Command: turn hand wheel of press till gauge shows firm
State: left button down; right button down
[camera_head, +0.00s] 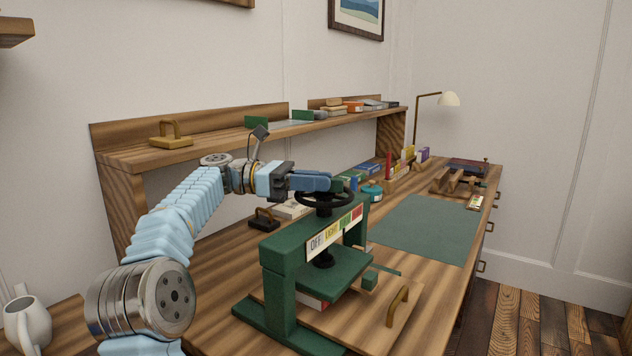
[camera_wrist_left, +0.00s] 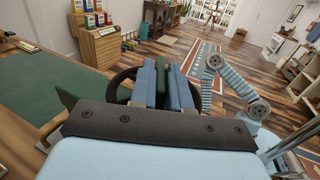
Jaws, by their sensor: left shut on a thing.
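The green press (camera_head: 280,268) stands on the wooden bench, with a black hand wheel (camera_head: 326,201) on top. The gauge (camera_head: 335,232) on the press front is a strip with white, yellow, green and red fields. I cannot make out its pointer. A red-edged book (camera_head: 312,302) lies under the green platen (camera_head: 330,268). My right gripper is not in view.
A board with a brass handle (camera_head: 397,306) lies in front of the press. A black block with a handle (camera_head: 264,218) stands behind it. A green mat (camera_head: 425,228) covers clear bench to the right. A shelf (camera_head: 220,136) runs above the bench.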

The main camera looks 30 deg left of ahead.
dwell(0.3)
pick_arm(q)
jog(key=c, duration=1.2)
grip_release()
jog(key=shift+r, duration=0.1)
jog(key=shift+r, duration=0.25)
notch_tip(320, 180, up, 3)
jog(key=shift+s+f, duration=0.1)
jog(key=s+d+r, duration=0.2)
jog(key=s+r, duration=0.1)
jog(key=s, duration=0.1)
jog(key=s+d+r+b, duration=0.1)
jog(key=s+d+r, duration=0.1)
jog(key=s+r, duration=0.1)
jog(key=s+d+r, duration=0.2)
jog(key=s+r, duration=0.1)
jog(key=s, duration=0.2)
jog(key=shift+s+d+r, duration=0.1)
jog(key=shift+d+r, duration=0.15)
